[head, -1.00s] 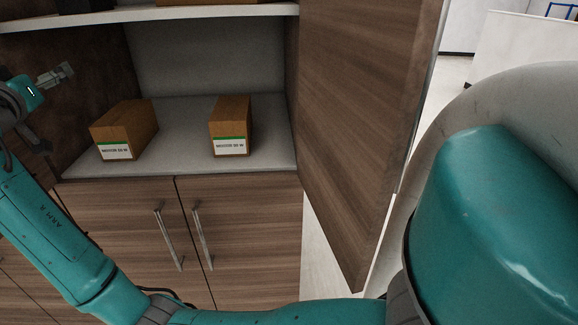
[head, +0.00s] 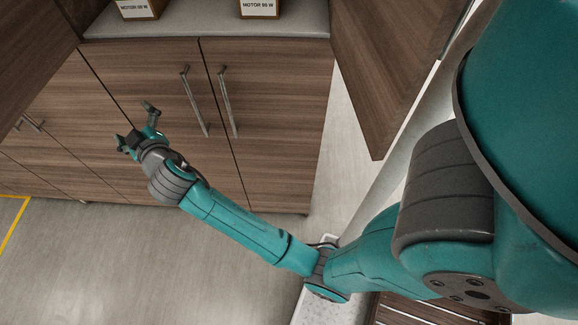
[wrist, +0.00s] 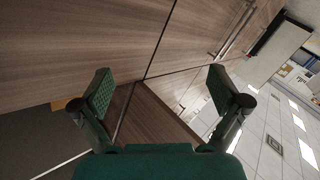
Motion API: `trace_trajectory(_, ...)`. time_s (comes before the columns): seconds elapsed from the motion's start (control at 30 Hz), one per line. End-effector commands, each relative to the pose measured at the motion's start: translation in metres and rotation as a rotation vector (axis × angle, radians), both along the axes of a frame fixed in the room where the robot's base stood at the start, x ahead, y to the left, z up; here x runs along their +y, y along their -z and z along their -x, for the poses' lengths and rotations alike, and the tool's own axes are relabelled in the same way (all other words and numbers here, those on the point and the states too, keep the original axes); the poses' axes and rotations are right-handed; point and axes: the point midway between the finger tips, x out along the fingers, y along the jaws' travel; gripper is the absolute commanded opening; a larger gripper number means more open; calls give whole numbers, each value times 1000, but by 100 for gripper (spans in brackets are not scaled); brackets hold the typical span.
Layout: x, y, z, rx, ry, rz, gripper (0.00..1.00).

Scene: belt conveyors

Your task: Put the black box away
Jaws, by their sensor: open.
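I see no black box in either current view. My gripper (head: 137,124) is open in the head view, in front of the closed lower cabinet doors and below the shelf. In the wrist view my gripper (wrist: 158,95) has its two fingers wide apart with nothing between them. Wood panels of the cabinet fill much of that view. The open cabinet's grey shelf (head: 205,22) holds two brown cartons, a left one (head: 138,9) and a right one (head: 259,9), both cut off by the top edge.
An open wooden door (head: 395,75) hangs at the right of the cabinet, and another panel (head: 30,50) stands at the left. The lower doors (head: 165,100) have long metal handles. Bare floor (head: 150,265) lies in front, with a yellow line (head: 15,225) at the far left.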

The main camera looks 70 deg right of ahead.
Motion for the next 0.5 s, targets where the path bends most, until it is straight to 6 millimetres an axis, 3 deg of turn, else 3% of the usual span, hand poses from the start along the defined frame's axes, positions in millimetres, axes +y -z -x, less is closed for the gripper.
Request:
trace_trajectory(0.03, 6, 20, 15, 17, -26, -5, 98)
trace_trajectory(0.2, 28, 67, 62, 45, -112, -32, 98)
trace_trajectory(0.5, 61, 126, 156, 82, -242, -100, 98)
